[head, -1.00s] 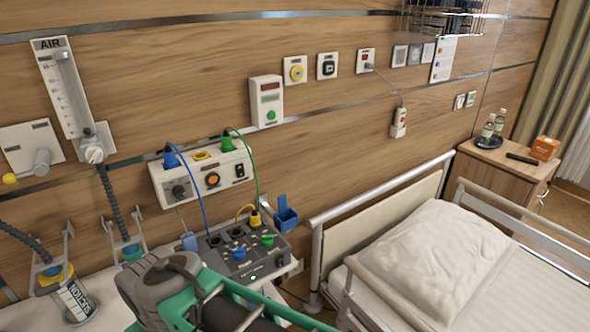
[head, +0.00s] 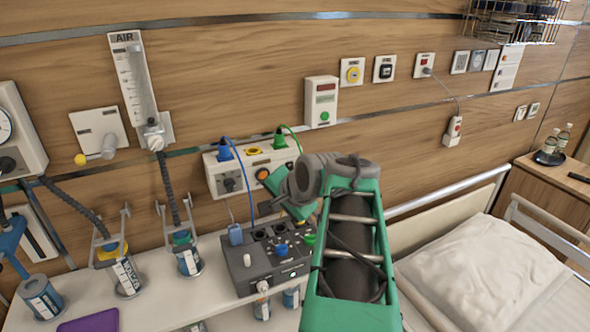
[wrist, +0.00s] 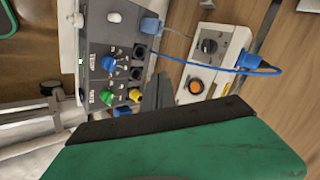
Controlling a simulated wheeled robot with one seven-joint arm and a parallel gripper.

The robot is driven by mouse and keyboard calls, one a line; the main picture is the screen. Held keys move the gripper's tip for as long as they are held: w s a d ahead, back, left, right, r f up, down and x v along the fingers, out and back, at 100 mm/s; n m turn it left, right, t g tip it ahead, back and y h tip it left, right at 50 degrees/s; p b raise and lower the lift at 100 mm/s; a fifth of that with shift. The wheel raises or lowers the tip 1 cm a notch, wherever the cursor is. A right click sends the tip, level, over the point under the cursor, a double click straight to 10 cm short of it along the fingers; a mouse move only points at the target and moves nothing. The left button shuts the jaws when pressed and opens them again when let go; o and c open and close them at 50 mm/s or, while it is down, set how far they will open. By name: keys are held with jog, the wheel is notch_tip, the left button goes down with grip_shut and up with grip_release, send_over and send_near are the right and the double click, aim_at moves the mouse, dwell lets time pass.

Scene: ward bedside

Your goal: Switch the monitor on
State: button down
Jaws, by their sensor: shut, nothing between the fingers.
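A grey box (head: 260,262) with blue, green and white knobs and a small lit light stands on the shelf; it also shows in the wrist view (wrist: 98,40). Behind it, a white wall unit (head: 214,176) has a black knob, an orange button and plugged leads; the wrist view shows it too (wrist: 226,50). A white wall box (head: 321,102) has a dark red display and a green button. I cannot tell which of these is the monitor. My gripper (wrist: 154,88) is shut and empty, between the grey box and wall unit. My arm hides part of both in the head view.
Canisters on brackets (head: 121,272) and a purple item (head: 90,322) are at the left. The bed with its pillow (head: 482,270) is at the right. The shelf front (head: 165,290) has some clear room.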

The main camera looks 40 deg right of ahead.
jog(key=s+d+r+m+t+h, duration=0.1)
jog(key=s+d+r+m, duration=0.1)
jog(key=d, duration=0.3)
jog(key=s+d+r+m, duration=0.1)
jog(key=d+r+m, duration=0.2)
jog(key=d, duration=0.2)
jog(key=shift+s+d+r+m+t+h, duration=0.15)
jog(key=shift+s+r+m+t+h, duration=0.1)
jog(key=shift+s+m+t+h, duration=0.15)
jog(key=shift+w, duration=0.1)
jog(key=p, duration=0.2)
send_near(290, 169)
notch_tip(290, 169, down, 5)
jog(key=w, duration=0.1)
jog(key=shift+w+d+r, duration=0.1)
jog(key=shift+w+d, duration=0.1)
jog(key=shift+w, duration=0.45)
jog(key=shift+w+d+f, duration=0.1)
jog(key=shift+w+d, duration=0.15)
jog(key=shift+w, duration=0.35)
jog(key=shift+w+d+r, duration=0.1)
jog(key=shift+w+d, duration=0.1)
jog(key=shift+w, duration=0.45)
